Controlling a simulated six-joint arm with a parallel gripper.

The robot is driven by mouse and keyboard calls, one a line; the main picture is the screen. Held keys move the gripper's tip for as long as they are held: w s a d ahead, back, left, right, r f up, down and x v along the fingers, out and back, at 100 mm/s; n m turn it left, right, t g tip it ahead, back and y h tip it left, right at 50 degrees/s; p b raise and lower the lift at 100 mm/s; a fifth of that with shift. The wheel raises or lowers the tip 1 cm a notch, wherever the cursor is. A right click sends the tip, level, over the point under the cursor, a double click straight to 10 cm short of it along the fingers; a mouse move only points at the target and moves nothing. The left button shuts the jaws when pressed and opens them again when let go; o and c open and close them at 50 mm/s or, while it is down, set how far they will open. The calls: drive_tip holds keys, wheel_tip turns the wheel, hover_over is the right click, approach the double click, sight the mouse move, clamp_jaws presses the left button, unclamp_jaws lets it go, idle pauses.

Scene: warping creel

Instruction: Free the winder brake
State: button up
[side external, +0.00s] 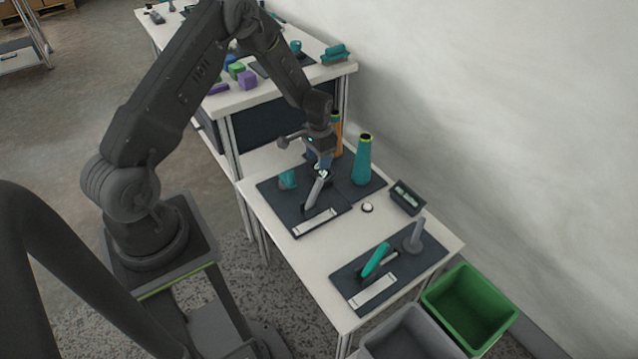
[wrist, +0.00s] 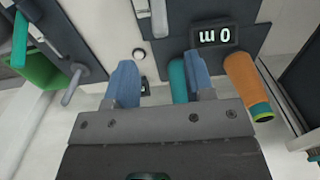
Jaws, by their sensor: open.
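The task's winder brake is not marked by name. A grey lever (side external: 315,192) stands tilted on the dark plate (side external: 273,197), behind a white label strip (side external: 316,222); it also shows at the top of the wrist view (wrist: 159,20). Beside it in the wrist view is a display (wrist: 213,36) reading "0 m". A second dark plate (side external: 350,283) carries a teal lever (side external: 376,260) and a grey post (side external: 414,238). My gripper (side external: 320,163) is above the first plate, near the grey lever's top. Its blue fingers (wrist: 160,85) are open, with no object gripped.
A teal cone (side external: 362,162) and an orange cone (side external: 336,130) stand close behind my gripper. A white button (side external: 367,207) and a small black box (side external: 408,197) lie right of the plate. Green (side external: 470,305) and grey bins (side external: 411,335) stand at the table's end.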

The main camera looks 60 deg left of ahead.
sight(319, 178)
wheel_tip(319, 178, down, 10)
drive_tip(key=shift+f, duration=0.25)
drive_tip(key=shift+c, duration=0.5)
clamp_jaws()
